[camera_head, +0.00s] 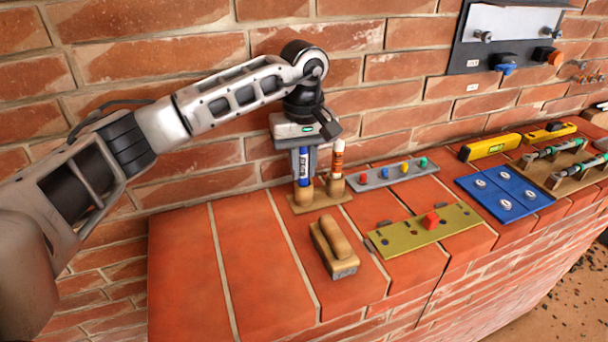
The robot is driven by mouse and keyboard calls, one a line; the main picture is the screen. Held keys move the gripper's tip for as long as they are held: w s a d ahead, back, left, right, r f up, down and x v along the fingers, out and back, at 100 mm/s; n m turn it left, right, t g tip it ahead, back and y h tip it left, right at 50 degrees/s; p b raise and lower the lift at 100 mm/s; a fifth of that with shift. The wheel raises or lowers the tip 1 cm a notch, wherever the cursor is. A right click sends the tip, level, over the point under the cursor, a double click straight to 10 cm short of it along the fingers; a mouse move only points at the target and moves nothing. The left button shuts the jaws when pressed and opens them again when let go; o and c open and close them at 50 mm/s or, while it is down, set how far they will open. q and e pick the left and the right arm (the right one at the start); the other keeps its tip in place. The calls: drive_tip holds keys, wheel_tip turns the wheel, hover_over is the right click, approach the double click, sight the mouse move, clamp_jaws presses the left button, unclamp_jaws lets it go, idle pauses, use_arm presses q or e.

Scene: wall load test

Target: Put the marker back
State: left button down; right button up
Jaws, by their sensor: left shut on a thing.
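My left gripper (302,152) points down over the wooden marker holder (319,204) near the wall. It is shut on a blue and white marker (303,167), which is upright. The marker's lower end is at the holder's left round socket (304,194); I cannot tell whether it is inside or just above it. An orange and white marker (338,160) stands upright in the holder's right socket, just right of the gripper. My right gripper is not in view.
A wooden-handled block (333,247) lies in front of the holder. To the right are a grey strip with coloured pegs (372,179), a brass plate (400,238), a blue panel (508,205) and a yellow level (490,147). The brick ledge (255,265) is clear at left.

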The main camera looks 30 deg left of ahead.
use_arm(q)
drive_tip(key=shift+w+f, duration=0.1)
drive_tip(key=shift+f, duration=0.3)
drive_tip(key=shift+d+r, duration=0.15)
drive_tip(key=shift+r, duration=0.15)
drive_tip(key=shift+f, duration=0.4)
drive_tip(key=c, duration=1.3)
unclamp_jaws()
drive_tip(key=shift+r, duration=0.1)
drive_tip(key=shift+c, duration=0.2)
wheel_tip(320, 180, up, 13)
drive_tip(key=shift+f+b, duration=0.2)
drive_tip(key=shift+b, duration=0.25)
